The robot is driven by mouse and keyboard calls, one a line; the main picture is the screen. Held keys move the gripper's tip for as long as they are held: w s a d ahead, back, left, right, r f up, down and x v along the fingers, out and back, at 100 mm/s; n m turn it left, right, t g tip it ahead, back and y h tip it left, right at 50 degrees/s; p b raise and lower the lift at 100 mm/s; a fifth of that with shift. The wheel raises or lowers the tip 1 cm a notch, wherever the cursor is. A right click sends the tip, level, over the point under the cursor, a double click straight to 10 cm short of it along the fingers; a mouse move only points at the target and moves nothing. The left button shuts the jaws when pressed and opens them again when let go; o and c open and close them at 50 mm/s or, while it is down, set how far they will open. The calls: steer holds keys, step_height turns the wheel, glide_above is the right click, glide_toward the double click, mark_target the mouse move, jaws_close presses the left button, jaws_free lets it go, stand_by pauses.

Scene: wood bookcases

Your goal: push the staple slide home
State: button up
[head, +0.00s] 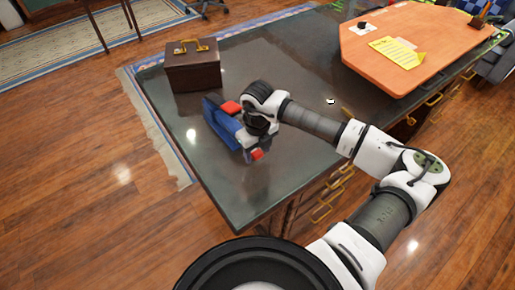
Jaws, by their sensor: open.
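A blue stapler-like object (218,119) is on the dark desk top, just left of my gripper in the head view. My gripper (244,131) is low over the desk, beside the blue object and partly in front of it. One red patch shows at the upper side of the gripper and another at its lower side; I cannot tell whether they are fingertips or parts of the object. The gripper is open. The staple slide cannot be made out, and I cannot tell whether the gripper touches the blue object.
The dark desk (300,55) has bare room at its back and near left corner. A brown case (193,72) with a yellow handle stands behind the blue object. An orange board (400,27) with yellow paper (397,50) is at the right. A small white item (331,101) lies mid-desk.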

steer(key=shift+c, duration=0.4)
jaws_close()
steer(key=shift+w+a+f+b, duration=0.15)
steer(key=shift+w+b, duration=0.15)
steer(key=w+a+b, duration=0.2)
steer(key=shift+w, duration=0.35)
steer(key=shift+o, duration=0.4)
jaws_free()
steer(key=shift+r, duration=0.25)
step_height(320, 180, up, 14)
steer(key=b, duration=0.3)
steer(key=shift+f, duration=0.15)
